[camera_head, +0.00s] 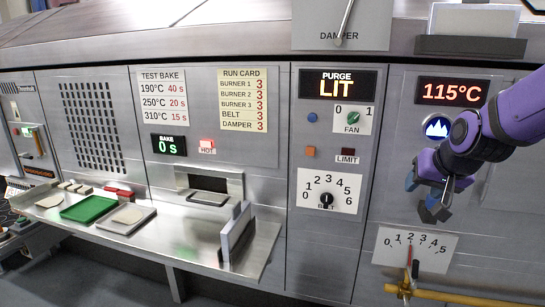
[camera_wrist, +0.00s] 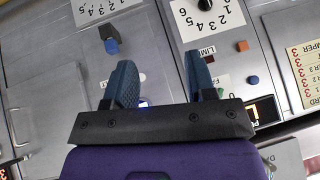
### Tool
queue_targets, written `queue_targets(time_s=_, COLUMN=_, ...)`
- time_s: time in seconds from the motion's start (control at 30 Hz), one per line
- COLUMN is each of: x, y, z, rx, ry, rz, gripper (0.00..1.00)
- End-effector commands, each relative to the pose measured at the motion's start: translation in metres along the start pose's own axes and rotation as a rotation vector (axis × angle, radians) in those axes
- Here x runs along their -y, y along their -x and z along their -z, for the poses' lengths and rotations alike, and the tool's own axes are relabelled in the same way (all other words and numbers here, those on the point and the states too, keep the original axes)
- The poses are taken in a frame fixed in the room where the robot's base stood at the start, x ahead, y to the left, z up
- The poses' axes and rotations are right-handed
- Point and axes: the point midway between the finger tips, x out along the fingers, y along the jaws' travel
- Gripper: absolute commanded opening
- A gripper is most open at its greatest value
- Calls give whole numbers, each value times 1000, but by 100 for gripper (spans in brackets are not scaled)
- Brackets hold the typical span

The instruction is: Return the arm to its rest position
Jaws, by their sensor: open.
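My purple arm (camera_head: 505,120) reaches in from the right edge of the head view. My gripper (camera_head: 427,192) is in front of the right-hand panel, below the 115°C display (camera_head: 452,92) and above the 0–5 dial plate (camera_head: 388,248). In the wrist view my gripper (camera_wrist: 162,75) shows two blue fingers spread apart with nothing between them. A small dark and blue block (camera_wrist: 110,40) shows on the panel beyond the fingers, apart from them. How far my fingertips are from the panel I cannot tell.
The 0–6 belt dial (camera_head: 326,199) and fan knob (camera_head: 353,118) are left of my gripper. A brass bar (camera_head: 450,297) runs below the 0–5 dial. A steel shelf (camera_head: 185,238) holds a green tray (camera_head: 88,208). A ledge with a pale card (camera_head: 470,45) is above my arm.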

Motion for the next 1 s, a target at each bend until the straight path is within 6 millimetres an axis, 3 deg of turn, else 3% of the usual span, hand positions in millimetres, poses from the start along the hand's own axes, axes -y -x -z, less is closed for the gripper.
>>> queue_targets(time_s=0.1, x=3, y=39, z=-17, rx=28, ry=48, rz=14, gripper=51)
queue_targets(time_s=0.5, x=-5, y=144, z=-94, rx=132, ry=213, rz=-4, gripper=51)
queue_targets(time_s=0.73, x=-13, y=176, z=-130, rx=174, ry=272, rz=-33, gripper=51)
queue_targets(time_s=1.0, x=-16, y=183, z=-138, rx=185, ry=285, rz=-42, gripper=51)
